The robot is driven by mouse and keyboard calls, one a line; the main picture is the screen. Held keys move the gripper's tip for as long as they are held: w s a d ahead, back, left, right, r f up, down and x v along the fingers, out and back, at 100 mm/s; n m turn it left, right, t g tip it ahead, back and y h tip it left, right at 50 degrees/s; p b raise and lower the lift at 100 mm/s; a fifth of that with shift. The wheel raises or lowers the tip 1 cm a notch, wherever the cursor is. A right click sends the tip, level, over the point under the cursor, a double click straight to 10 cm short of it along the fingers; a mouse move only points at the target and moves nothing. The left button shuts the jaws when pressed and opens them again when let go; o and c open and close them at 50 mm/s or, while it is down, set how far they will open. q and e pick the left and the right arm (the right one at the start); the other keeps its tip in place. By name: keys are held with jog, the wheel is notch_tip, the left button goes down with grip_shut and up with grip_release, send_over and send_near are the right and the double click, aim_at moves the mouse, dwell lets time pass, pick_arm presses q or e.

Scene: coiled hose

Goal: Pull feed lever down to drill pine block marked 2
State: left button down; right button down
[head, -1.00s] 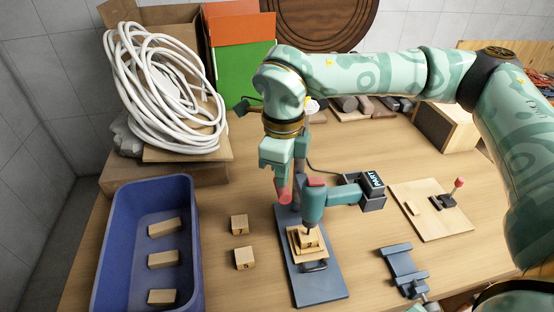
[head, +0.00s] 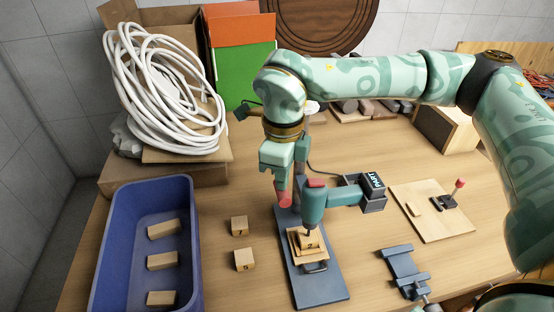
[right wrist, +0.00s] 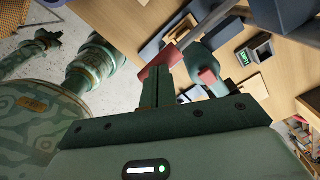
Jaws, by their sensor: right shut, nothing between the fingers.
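The drill press has a teal head (head: 313,206) with a red cap, over a grey base plate (head: 326,288). A pine block (head: 311,242) sits in the wooden fixture under the drill bit; its small mark is hard to read. The red grip of the feed lever (head: 284,196) is left of the head. My right gripper (head: 282,182) is shut right at the grip, fingers pointing down, nothing held between them. The right wrist view shows the red grip (right wrist: 164,56) on its grey rod at the fingertips. My left gripper is not in view.
A blue bin (head: 192,262) with several pine blocks stands at left. Two loose blocks (head: 241,243) lie between bin and press. A lit box (head: 371,191), a board with a red-knobbed lever (head: 450,225) and a grey vise (head: 403,268) are to the right. Coiled hose (head: 165,95) is behind.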

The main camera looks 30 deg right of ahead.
aim_at(282, 192)
jog(key=shift+s+f+b, duration=0.1)
jog(key=shift+f+b, duration=0.95)
jog(key=shift+f, duration=0.35)
dwell(1.7)
jog(key=shift+f+b, duration=0.75)
jog(key=shift+f, duration=0.4)
dwell(1.7)
jog(key=shift+w+r, duration=0.15)
jog(key=shift+w, duration=0.05)
notch_tip(282, 192, up, 14)
jog(key=p, duration=1)
jog(key=shift+f, duration=0.25)
dwell(1.0)
